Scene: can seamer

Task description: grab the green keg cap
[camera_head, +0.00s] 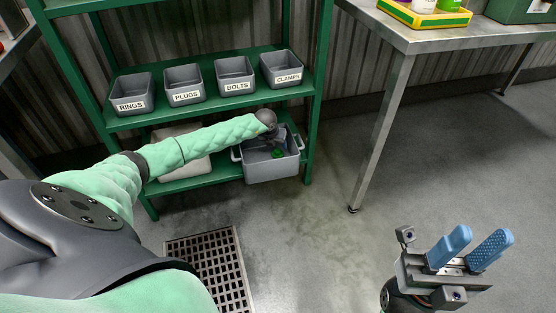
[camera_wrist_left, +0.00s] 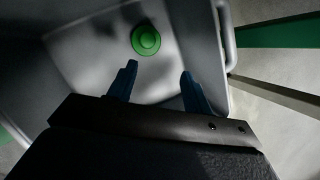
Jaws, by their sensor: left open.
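The green keg cap (camera_head: 277,153) lies inside a grey bin (camera_head: 272,172) on the lowest shelf of the green rack. In the left wrist view the cap (camera_wrist_left: 146,40) is a round green disc with a raised centre, on the floor of the bin (camera_wrist_left: 222,100). My left gripper (camera_wrist_left: 158,82) is open and empty, with its blue fingers pointing into the bin; the cap lies a little beyond the fingertips, nearer the left finger. In the head view my left arm mostly hides that gripper. My right gripper (camera_head: 477,242) is open and empty, over the floor at lower right.
Grey bins labelled RINGS (camera_head: 131,94), PLUGS (camera_head: 183,85), BOLTS (camera_head: 235,76) and CLAMPS (camera_head: 282,69) stand on the shelf above. A pale container (camera_head: 184,167) is left of the cap's bin. A metal table (camera_head: 450,40) stands at right. A floor drain (camera_head: 210,262) lies in front.

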